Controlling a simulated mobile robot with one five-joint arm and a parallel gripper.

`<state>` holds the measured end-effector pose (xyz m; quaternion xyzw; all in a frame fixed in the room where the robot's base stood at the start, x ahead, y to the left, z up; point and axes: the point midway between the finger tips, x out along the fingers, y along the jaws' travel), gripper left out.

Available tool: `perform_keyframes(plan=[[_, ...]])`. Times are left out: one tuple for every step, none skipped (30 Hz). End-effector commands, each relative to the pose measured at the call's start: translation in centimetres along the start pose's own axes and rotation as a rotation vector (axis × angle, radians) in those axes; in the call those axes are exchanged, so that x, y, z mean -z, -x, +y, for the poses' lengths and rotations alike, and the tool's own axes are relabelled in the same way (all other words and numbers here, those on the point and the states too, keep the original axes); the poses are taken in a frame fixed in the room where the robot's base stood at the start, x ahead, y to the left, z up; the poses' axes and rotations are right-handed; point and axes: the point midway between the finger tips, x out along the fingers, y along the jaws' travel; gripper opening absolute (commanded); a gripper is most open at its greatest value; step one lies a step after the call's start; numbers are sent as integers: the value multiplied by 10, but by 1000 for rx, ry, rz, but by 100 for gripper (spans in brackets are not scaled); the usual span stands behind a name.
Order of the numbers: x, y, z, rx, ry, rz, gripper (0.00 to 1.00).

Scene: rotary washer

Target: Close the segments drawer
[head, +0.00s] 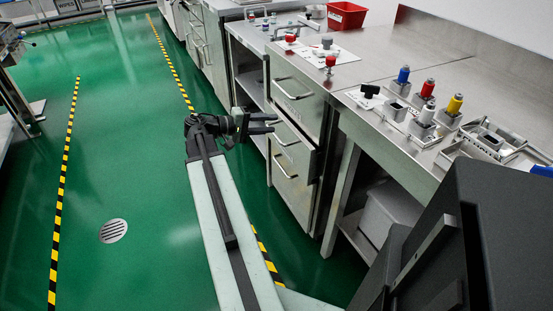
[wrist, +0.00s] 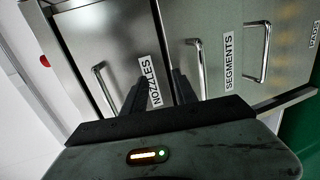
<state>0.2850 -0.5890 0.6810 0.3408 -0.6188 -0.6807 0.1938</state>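The segments drawer (head: 291,150) is the middle of three steel drawers under the counter. It appears to stand slightly out from the cabinet front in the head view; how far is hard to tell. In the wrist view the segments drawer (wrist: 215,35) shows its label and bar handle, turned sideways. My gripper (head: 276,124) is in front of the drawer column, its fingers apart and empty. In the wrist view my gripper (wrist: 160,88) points at the drawer fronts, its fingers near the NOZZLES label and the segments drawer's edge. Contact cannot be told.
The nozzles drawer (head: 298,92) is above, and the pads drawer (head: 292,187) below. The counter (head: 375,65) holds coloured-handled tools and a red bin (head: 346,16). An open shelf bay with a grey box (head: 390,208) is at right. The green floor (head: 130,170) at left is clear.

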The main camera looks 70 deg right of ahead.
Motion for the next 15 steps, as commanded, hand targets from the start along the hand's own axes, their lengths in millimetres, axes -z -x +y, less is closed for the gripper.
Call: perform_keyframes(plan=[[5,1,-41,-20,5,16,34],[8,4,-49,-26,6,25,34],[10,7,-60,-25,8,35,34],[11,10,-66,-24,10,42,34],[13,12,-71,-24,11,47,34],[14,14,-76,-23,12,53,34],[14,15,-78,-23,13,56,34],[15,16,-79,-23,13,58,34],[15,17,-79,-23,13,60,34],[16,18,-78,-22,14,61,34],[16,18,-78,-22,14,61,34],[16,18,-76,-22,14,61,34],[16,17,-76,-22,14,61,34],[16,15,-76,-22,13,60,34],[16,12,-76,-21,13,60,34]])
